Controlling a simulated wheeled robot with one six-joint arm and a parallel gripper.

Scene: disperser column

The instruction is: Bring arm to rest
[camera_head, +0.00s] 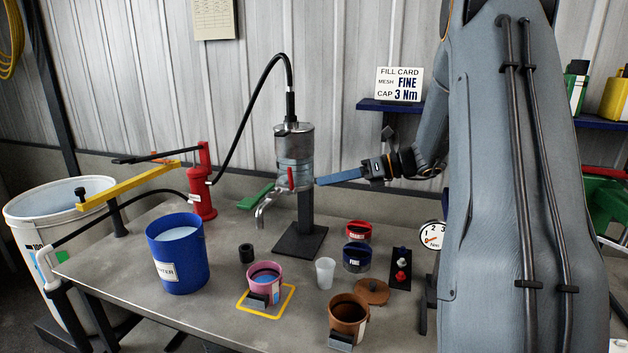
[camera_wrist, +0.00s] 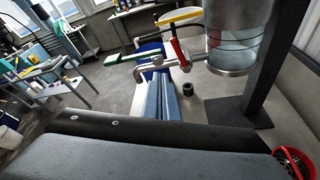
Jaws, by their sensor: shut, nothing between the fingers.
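My gripper (camera_head: 318,181) reaches left from my arm across the bench at mid height. Its long blue fingers are shut together with nothing between them. The fingertips are beside the metal disperser column (camera_head: 294,150), close to its red lever (camera_head: 291,180); I cannot tell if they touch. In the wrist view my gripper (camera_wrist: 158,80) points toward the spout (camera_wrist: 160,60), with the column's metal cylinder (camera_wrist: 232,35) just to the right and the red lever (camera_wrist: 180,50) near the tips. The spout (camera_head: 262,212) also shows in the head view.
On the bench stand a blue bucket (camera_head: 176,268), a pink cup (camera_head: 264,286), a brown pot (camera_head: 348,313), a white cup (camera_head: 325,273) and red and dark blue mesh rings (camera_head: 357,257). A red hand pump (camera_head: 201,195) is at left. The fill card (camera_head: 399,84) stands on a shelf behind.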

